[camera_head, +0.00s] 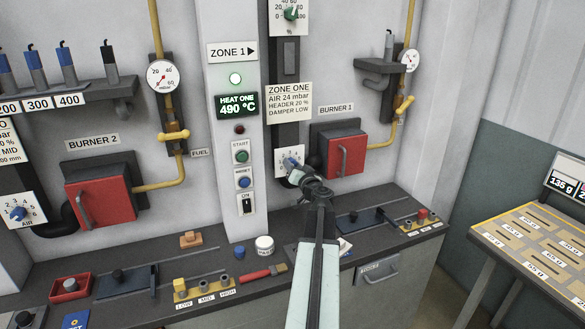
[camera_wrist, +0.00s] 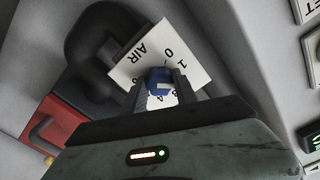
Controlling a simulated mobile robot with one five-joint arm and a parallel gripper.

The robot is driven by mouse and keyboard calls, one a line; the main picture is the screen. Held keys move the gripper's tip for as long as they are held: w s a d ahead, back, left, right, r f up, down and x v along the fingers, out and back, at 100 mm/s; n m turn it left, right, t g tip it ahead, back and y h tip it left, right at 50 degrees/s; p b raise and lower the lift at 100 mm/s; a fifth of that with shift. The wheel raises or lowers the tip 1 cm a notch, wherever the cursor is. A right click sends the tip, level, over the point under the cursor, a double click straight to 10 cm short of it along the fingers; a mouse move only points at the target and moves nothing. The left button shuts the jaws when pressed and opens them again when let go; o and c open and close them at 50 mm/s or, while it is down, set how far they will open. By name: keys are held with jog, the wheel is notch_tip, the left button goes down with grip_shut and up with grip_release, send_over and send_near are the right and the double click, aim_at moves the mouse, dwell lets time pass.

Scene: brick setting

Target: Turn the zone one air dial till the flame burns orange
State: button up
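The zone one air dial is a blue knob (camera_head: 290,163) on a white numbered plate, left of the red burner 1 box (camera_head: 346,154). In the wrist view the blue knob (camera_wrist: 158,80) sits between my two fingers, its plate reading AIR behind it. My gripper (camera_head: 299,174) reaches up to the dial, and its fingers (camera_wrist: 160,88) appear to press the knob's sides. Part of the scale is hidden behind knob and fingers. No flame shows in either view. The burner 1 front is closed.
A ZONE ONE note (camera_head: 289,102) reads AIR 24 mbar. Burner 2 (camera_head: 98,198) has its own dial (camera_head: 18,213). The dark counter (camera_head: 215,262) below holds several small items.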

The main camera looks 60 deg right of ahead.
grip_shut()
jog(key=shift+m, duration=0.3)
jog(key=shift+m, duration=3)
jog(key=o, duration=0.9)
grip_release()
jog(key=shift+w, duration=0.1)
jog(key=shift+c, duration=0.2)
